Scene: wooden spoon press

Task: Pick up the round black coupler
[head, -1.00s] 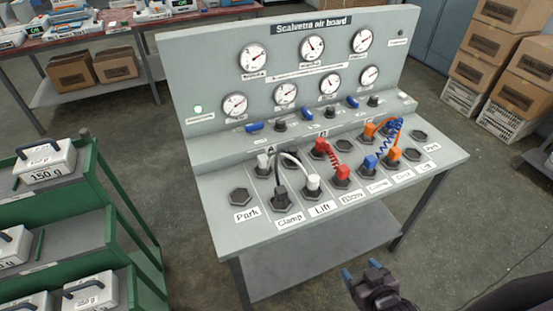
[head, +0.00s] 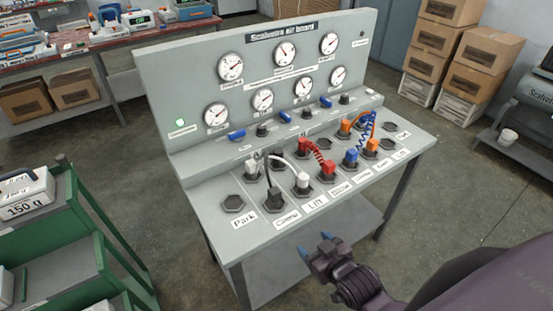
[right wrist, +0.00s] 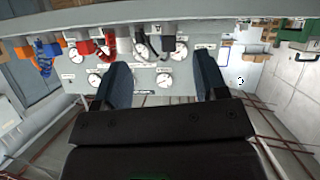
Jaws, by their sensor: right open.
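A black coupler (head: 273,199) sits in a socket in the front row of the air board (head: 206,190), behind the Clamp label. A dark hose rises from it. Its roundness is too small to tell. My right gripper (head: 315,244) is open and empty in front of the board's front edge, to the right of the coupler and apart from it. In the right wrist view, the open jaws (right wrist: 163,82) frame the board, seen upside down, and dark coupler shapes hang near the top. My left gripper is out of view.
White (head: 303,182), red (head: 329,170), blue (head: 351,157) and orange (head: 372,145) couplers with hoses stand close by on the board. An empty socket (head: 233,203) is at Park on the left. A green weight rack (head: 75,225) stands at left. Boxes (head: 470,55) stand at right.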

